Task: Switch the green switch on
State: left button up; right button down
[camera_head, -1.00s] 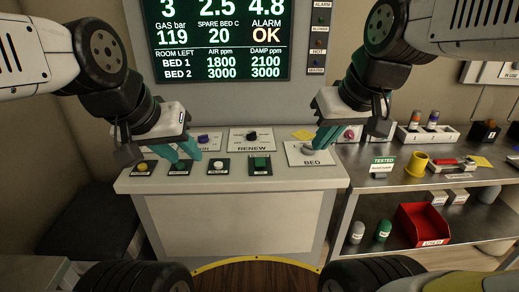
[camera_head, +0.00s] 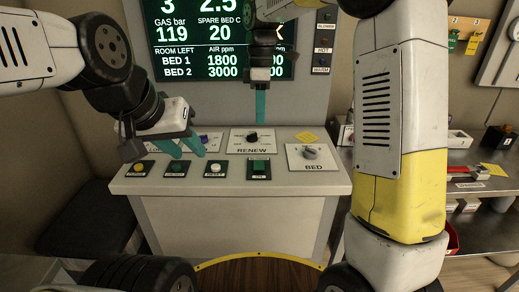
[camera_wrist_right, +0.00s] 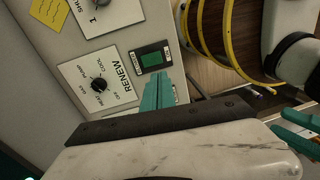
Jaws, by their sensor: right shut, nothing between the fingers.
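The green switch (camera_head: 259,168) is a green block in a dark frame near the front edge of the console top. It also shows in the right wrist view (camera_wrist_right: 152,58), where its position is too small to read. My right gripper (camera_head: 260,118) points down with its fingers together, above and behind the switch, apart from it. In the right wrist view its fingertips (camera_wrist_right: 157,84) show just below the switch, with nothing between them. My left gripper (camera_head: 190,155) hangs over the left part of the console, its two fingers apart and empty.
The RENEW dial (camera_head: 252,137) lies right behind the switch. The BED dial (camera_head: 310,153) is to the right. A screen (camera_head: 200,45) stands behind.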

aim_at(259, 168)
jog(key=shift+w+a+f+n, duration=0.25)
jog(key=shift+w+a+n, duration=0.05)
jog(key=f, duration=0.4)
jog(key=s+f, duration=0.1)
jog(key=f, duration=0.9)
jog(key=shift+s, duration=0.35)
jog(key=shift+s+f, duration=0.1)
jog(key=shift+f, duration=0.1)
jog(key=shift+w+r, duration=0.3)
jog(key=shift+w, duration=0.45)
